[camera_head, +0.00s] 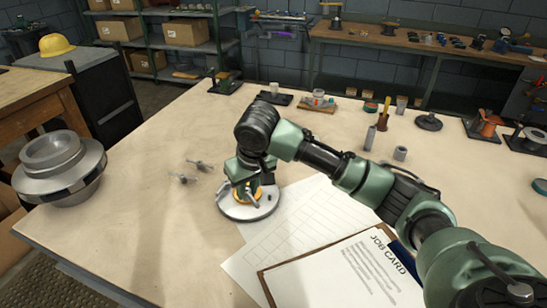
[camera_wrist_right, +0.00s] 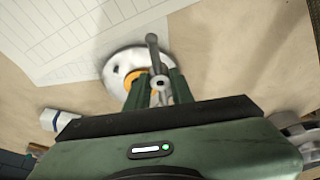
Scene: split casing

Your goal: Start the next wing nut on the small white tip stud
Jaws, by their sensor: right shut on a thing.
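A round white-grey casing base (camera_head: 236,210) with an orange ring (camera_head: 260,191) lies on the table. It also shows in the wrist view (camera_wrist_right: 116,88), with the orange ring (camera_wrist_right: 131,76) partly behind my fingers. My right gripper (camera_head: 243,185) points down over the casing. In the wrist view my right gripper (camera_wrist_right: 159,88) is shut on a grey wing nut (camera_wrist_right: 152,48), with one wing sticking up past the fingers. I cannot make out the white tip stud. Two loose wing nuts, a farther one (camera_head: 200,164) and a nearer one (camera_head: 182,178), lie left of the casing. My left gripper is not in view.
Paper sheets (camera_head: 250,262) and a job card clipboard (camera_head: 345,275) lie in front and right of the casing. A large grey flanged part (camera_head: 60,170) stands at the left. Small tools and cups stand along the back. The table between is clear.

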